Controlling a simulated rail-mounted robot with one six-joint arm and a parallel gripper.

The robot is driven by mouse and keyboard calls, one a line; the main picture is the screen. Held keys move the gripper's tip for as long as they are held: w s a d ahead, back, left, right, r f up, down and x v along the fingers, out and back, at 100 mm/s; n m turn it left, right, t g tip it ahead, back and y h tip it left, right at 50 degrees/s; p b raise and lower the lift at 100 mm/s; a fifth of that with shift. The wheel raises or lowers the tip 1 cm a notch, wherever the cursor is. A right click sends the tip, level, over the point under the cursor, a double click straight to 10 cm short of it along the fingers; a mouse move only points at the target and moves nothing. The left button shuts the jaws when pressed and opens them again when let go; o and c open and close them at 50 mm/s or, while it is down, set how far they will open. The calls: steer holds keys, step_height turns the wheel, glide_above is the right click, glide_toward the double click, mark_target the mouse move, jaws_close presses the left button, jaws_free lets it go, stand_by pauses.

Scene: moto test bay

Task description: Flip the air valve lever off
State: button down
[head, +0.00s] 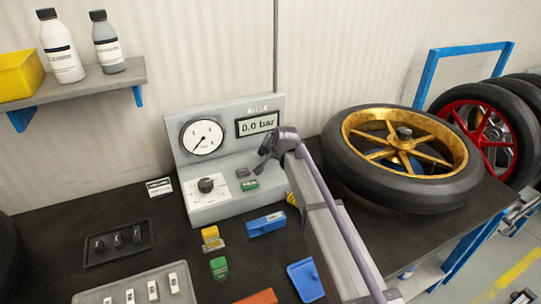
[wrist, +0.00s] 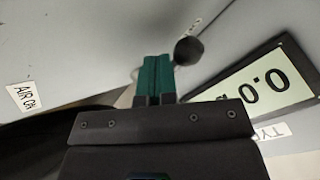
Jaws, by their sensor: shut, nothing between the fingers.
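The grey test panel (head: 215,207) stands on the bench, with a display (head: 258,124) reading 0.0 bar. My gripper (head: 264,160) is in front of the panel's right part, below the display. In the wrist view the green fingers of my gripper (wrist: 157,62) are together and empty. A dark round knob (wrist: 188,50), probably the end of the air valve lever, is just beside the fingertips. I cannot tell whether they touch. An AIR ON label (wrist: 25,96) is at the left. The lever is not clear in the head view, where my gripper covers part of the panel.
A gold-rimmed wheel (head: 370,184) lies right of my arm. Small coloured parts and a dark tray (head: 118,262) are on the bench in front.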

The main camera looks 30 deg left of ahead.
steer(key=shift+w+a, duration=0.1)
steer(key=shift+a, duration=0.35)
steer(key=shift+a+r, duration=0.1)
steer(key=shift+a, duration=0.05)
stand_by(0.3)
steer(key=shift+r, duration=0.1)
steer(key=shift+s+r+p, duration=0.35)
steer(key=shift+r+p, duration=0.2)
steer(key=shift+p, duration=0.35)
steer(key=s+d+r+p, duration=0.2)
steer(key=s+r+p, duration=0.3)
steer(key=r+p, duration=0.1)
steer(key=shift+s+r, duration=0.15)
steer(key=shift+s, duration=0.15)
